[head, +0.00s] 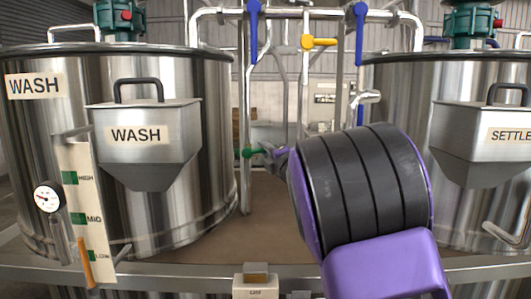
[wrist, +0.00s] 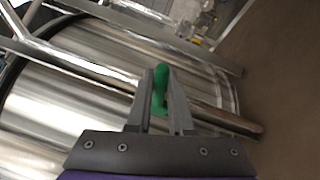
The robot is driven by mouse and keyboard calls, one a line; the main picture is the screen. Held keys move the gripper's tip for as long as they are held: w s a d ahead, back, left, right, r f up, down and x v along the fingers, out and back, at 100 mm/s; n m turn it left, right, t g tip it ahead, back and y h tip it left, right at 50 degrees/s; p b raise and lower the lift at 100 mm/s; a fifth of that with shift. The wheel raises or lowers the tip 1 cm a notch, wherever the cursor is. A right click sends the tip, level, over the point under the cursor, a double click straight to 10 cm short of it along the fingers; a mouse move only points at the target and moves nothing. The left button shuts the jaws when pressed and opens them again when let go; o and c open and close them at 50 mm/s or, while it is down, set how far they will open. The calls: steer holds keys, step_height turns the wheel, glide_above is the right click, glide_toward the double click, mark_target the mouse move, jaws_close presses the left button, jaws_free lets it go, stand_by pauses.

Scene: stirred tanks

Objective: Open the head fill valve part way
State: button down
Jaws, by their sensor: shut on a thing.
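A green valve handle (head: 250,153) sits low on a vertical steel pipe (head: 245,110) between the two tanks. My gripper (head: 269,156) reaches it from the right, and my purple and black wrist hides part of the area behind. In the wrist view my gripper (wrist: 161,85) is shut on the green handle (wrist: 160,75), which shows between the fingertips. No label is readable on this valve, so I cannot tell from a label whether it is the head fill valve. How far it is turned is also unclear.
The wash tank (head: 210,120) stands left, the settle tank (head: 400,100) right. Higher on the pipework are two blue handles (head: 253,20) (head: 360,25) and a yellow handle (head: 318,42). A steel rail (head: 200,278) crosses the front. Brown floor between the tanks is clear.

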steer(key=shift+a+r+n+g+p, duration=0.15)
steer(key=shift+r+n+g+p, duration=0.2)
steer(key=shift+n, duration=0.4)
steer(key=shift+a+r+n+g, duration=0.15)
steer(key=shift+r+n, duration=0.25)
steer(key=shift+n, duration=0.35)
steer(key=shift+h, duration=0.3)
steer(key=c, duration=0.8)
jaws_free()
